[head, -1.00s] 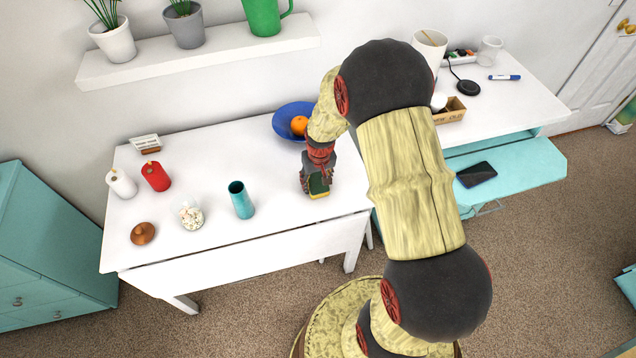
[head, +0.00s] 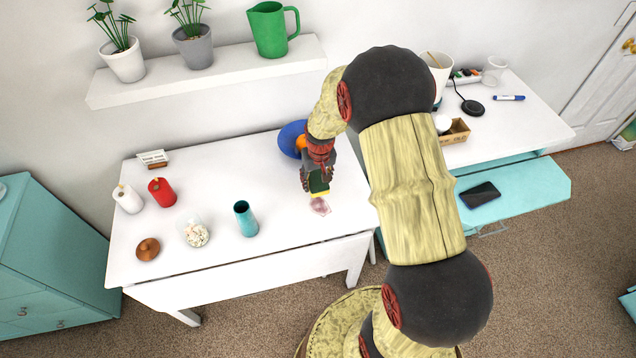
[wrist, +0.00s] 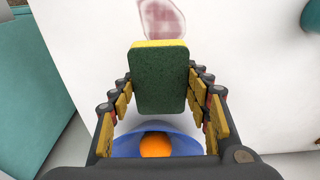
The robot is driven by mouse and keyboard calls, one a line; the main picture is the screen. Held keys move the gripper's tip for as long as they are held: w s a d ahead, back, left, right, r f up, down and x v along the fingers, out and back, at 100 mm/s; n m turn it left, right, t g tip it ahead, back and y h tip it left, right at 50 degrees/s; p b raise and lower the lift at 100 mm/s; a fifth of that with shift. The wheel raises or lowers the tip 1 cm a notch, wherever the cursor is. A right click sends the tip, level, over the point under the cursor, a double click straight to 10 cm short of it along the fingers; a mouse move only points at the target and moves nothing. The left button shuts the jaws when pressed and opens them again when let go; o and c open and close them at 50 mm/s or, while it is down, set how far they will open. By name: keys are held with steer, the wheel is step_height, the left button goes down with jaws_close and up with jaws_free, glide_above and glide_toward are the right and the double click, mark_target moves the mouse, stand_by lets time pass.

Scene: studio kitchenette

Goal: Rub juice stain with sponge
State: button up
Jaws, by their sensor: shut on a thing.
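The juice stain (head: 320,206) is a pinkish-red patch on the white table, just in front of my gripper. It also shows at the top of the wrist view (wrist: 163,17). My gripper (head: 317,184) is shut on the sponge (head: 319,193), which has a green face and a yellow side. In the wrist view the sponge (wrist: 159,80) sits between the fingers, its yellow edge beside the stain's near end. I cannot tell whether the sponge touches the table.
A blue bowl (head: 291,138) with an orange stands behind my gripper. A teal vase (head: 246,219), a jar (head: 195,234), a brown lid-like object (head: 148,249) and red (head: 162,192) and white (head: 128,199) candles stand left. The shelf (head: 215,70) hangs above.

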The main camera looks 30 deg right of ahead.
mark_target(316, 179)
steer(key=shift+r+p, duration=0.9)
steer(key=shift+r, duration=0.75)
